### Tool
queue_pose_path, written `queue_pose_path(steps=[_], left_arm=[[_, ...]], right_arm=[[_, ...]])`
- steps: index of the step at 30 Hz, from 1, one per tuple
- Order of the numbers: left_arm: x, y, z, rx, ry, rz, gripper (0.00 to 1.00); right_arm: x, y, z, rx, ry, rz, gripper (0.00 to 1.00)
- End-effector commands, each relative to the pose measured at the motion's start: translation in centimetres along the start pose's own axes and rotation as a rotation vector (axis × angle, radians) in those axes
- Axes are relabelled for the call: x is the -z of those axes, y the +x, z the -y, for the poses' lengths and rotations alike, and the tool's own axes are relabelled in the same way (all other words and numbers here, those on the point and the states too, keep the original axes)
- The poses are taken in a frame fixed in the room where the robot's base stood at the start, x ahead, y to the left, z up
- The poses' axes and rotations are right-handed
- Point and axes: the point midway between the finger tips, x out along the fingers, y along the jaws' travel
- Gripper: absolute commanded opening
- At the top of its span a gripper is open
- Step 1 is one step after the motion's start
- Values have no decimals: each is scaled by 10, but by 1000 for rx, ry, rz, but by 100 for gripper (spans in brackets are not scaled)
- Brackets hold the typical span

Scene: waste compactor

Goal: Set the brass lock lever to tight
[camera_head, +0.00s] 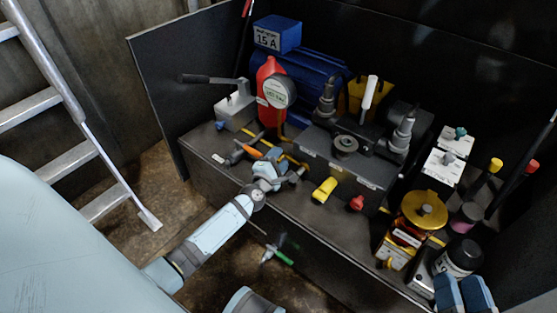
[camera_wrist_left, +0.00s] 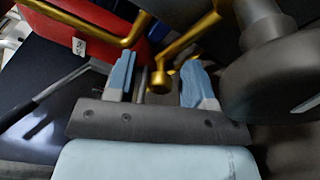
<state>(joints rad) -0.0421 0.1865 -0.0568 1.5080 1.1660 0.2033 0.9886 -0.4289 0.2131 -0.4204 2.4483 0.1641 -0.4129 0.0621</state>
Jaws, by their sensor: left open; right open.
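In the left wrist view a brass lever (camera_wrist_left: 183,45) slants down from the upper right. Its round knob end lies between the two blue fingertips of my left gripper (camera_wrist_left: 165,85). The fingers are apart, with visible gaps on both sides of the knob.
A red bottle (camera_head: 268,85) and a round gauge (camera_head: 279,92) stand behind my left gripper. A brass-topped canister (camera_head: 424,210) stands near my right gripper.

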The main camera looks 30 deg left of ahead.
Motion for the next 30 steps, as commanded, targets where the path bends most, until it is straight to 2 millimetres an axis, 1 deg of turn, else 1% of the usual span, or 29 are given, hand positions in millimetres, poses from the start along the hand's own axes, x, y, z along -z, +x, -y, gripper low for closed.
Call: queue_pose_path(steps=[2,5,6,8,9,16,20,26,30], left_arm=[[0,0,0,0,0,0,48],[0,0,0,0,0,0,27],[0,0,0,0,0,0,18],[0,0,0,0,0,0,4],[0,0,0,0,0,0,0],[-1,0,-2,-3,8,2,0],[-3,0,-5,-10,40,5,0],[-9,0,-14,-32,148,14,0],[-16,-1,-22,-53,262,23,0]], right_arm=[[0,0,0,0,-1,-1,43],[1,0,0,0,-1,-3,43],[1,0,0,0,-1,-3,43],[1,0,0,1,-2,-4,43],[1,0,0,1,-2,-5,43],[3,0,0,0,-2,-8,43],[7,0,1,0,-4,-20,43],[20,0,2,-2,-7,-51,43],[29,-2,5,-8,2,-89,43]])
